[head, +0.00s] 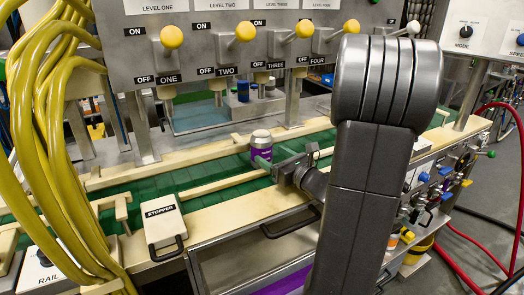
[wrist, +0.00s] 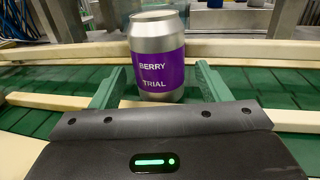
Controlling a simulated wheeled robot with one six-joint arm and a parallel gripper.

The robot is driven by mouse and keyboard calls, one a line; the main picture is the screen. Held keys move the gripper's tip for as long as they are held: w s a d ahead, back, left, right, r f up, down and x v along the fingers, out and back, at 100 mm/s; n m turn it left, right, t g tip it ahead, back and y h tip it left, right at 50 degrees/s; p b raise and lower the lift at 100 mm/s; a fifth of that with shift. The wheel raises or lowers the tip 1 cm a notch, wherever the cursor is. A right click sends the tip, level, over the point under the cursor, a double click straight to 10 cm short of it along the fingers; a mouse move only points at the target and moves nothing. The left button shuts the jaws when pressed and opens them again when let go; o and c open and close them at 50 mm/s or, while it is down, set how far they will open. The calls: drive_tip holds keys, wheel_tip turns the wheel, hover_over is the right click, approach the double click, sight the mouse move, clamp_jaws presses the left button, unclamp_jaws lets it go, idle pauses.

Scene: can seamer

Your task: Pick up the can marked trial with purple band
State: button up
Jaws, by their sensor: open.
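The can (head: 261,141) is silver with a purple band and stands upright on the green conveyor in the head view. In the wrist view the can (wrist: 157,57) shows the words BERRY and TRIAL on its band. My gripper (wrist: 158,88) is open, with one green finger on each side of the can's lower part and a visible gap on both sides. In the head view my gripper (head: 284,157) reaches in from the right, and one finger covers part of the can's lower side. Contact with the can is not visible.
Pale guide rails (head: 225,182) run along the green conveyor (head: 155,188) on both sides. A white STOPPER plate (head: 163,222) sits at the front left. A control panel with yellow knobs (head: 243,31) hangs above the belt. Yellow hoses (head: 45,130) fill the left side.

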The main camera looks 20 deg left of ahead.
sight(269, 151)
drive_tip(key=x, duration=0.4)
drive_tip(key=shift+s+a+r+p, duration=0.1)
drive_tip(key=shift+a+r+p, duration=0.05)
drive_tip(key=shift+r+p, duration=0.2)
drive_tip(key=shift+w+a+f, duration=0.1)
drive_tip(key=shift+w+a, duration=0.2)
drive_tip(key=shift+a, duration=0.1)
drive_tip(key=c, duration=0.9)
drive_tip(key=shift+c, duration=0.4)
